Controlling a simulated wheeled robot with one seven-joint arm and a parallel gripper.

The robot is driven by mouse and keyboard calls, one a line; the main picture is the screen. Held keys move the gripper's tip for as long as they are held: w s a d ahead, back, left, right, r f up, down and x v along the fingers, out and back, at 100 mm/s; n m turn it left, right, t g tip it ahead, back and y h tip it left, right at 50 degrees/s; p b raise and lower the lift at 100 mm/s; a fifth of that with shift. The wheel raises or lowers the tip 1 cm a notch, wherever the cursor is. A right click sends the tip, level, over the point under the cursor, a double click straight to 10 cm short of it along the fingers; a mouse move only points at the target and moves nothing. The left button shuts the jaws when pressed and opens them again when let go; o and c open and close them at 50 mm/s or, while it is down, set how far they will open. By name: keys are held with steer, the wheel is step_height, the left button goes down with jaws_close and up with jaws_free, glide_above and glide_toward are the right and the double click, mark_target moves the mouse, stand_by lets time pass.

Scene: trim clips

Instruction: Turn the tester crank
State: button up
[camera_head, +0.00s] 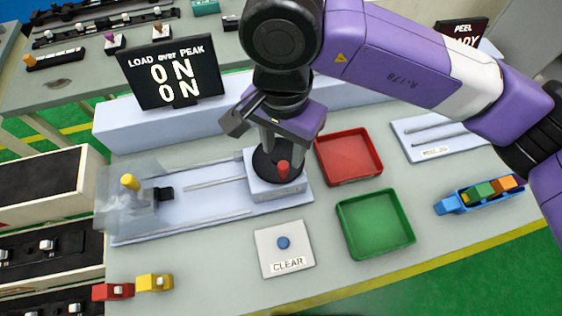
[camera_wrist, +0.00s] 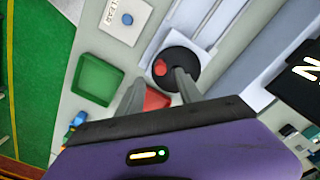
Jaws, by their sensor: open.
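The tester crank is a black disc (camera_wrist: 182,68) on a pale block (camera_head: 277,190) at the right end of a rail fixture. Its red knob (camera_head: 283,170) stands at the disc's near edge, and the knob also shows in the wrist view (camera_wrist: 159,67). My gripper (camera_head: 267,150) is open and points down above the disc. In the wrist view its two fingers (camera_wrist: 160,88) are apart with nothing between them, and the knob lies just beyond the gap. I cannot tell their exact height above the disc. The display (camera_head: 172,72) reads "LOAD over PEAK 0N 0N".
A clear shield (camera_head: 112,205) with a yellow-knobbed part (camera_head: 130,182) is at the fixture's left end. A red tray (camera_head: 348,156), a green tray (camera_head: 375,224), a CLEAR button plate (camera_head: 284,248) and a blue holder (camera_head: 449,205) with coloured clips surround the crank. Yellow and red clips lie front left.

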mark_target(283, 166)
step_height(283, 166, down, 8)
steer(key=shift+r+p, duration=0.25)
steer(key=shift+p, duration=0.75)
jaws_close()
